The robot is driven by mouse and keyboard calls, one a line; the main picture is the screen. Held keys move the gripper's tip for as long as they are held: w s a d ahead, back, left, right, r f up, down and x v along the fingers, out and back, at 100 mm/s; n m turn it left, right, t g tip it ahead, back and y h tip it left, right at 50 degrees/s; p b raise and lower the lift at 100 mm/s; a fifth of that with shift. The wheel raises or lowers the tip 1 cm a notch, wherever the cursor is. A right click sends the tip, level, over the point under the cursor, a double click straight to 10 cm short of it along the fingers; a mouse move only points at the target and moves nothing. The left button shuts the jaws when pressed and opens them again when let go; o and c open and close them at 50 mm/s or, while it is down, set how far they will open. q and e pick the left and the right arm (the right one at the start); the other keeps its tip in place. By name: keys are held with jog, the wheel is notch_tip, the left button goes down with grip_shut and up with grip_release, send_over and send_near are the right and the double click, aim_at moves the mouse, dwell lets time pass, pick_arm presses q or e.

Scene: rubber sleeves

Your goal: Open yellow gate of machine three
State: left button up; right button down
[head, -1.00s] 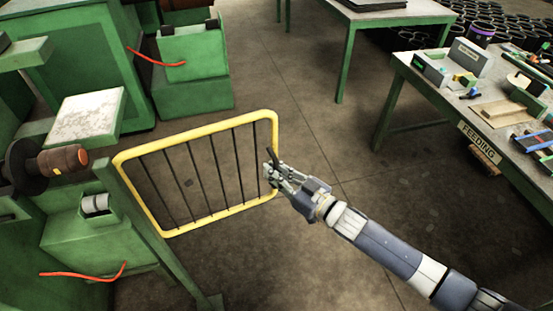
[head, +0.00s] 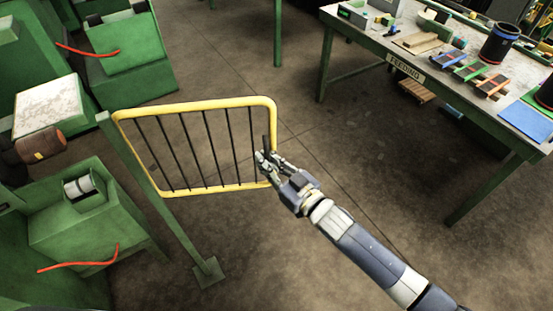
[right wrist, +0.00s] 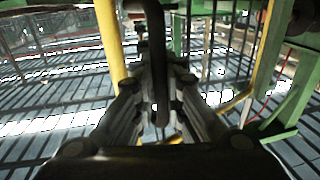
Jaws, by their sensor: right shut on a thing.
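The yellow gate (head: 196,104) has a rounded yellow frame with several dark vertical bars. It is joined on its left side to a green post (head: 165,205) and stands out over the floor to the right. A dark upright handle (head: 266,146) sits at its free right end. My right gripper (head: 267,163) is shut on this handle. In the right wrist view the dark handle (right wrist: 158,60) stands between the fingers, with a yellow frame bar (right wrist: 108,40) to the left. My left gripper is not in view.
Green machines (head: 85,215) with red hoses stand along the left. A table marked FEEDING (head: 450,88), with parts and a dark pot on it, stands at the upper right. The floor (head: 380,165) between gate and table is clear.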

jog(key=shift+s+d+r, duration=0.1)
jog(key=shift+s+d, duration=0.05)
jog(key=shift+s, duration=0.1)
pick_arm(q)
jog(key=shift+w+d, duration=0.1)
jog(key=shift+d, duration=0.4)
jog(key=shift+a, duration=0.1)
pick_arm(e)
jog(key=c, duration=1.7)
grip_release()
jog(key=shift+d, duration=0.1)
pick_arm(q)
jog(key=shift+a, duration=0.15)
pick_arm(e)
jog(key=shift+o, duration=0.2)
jog(key=shift+s, duration=0.1)
jog(key=v, duration=1.2)
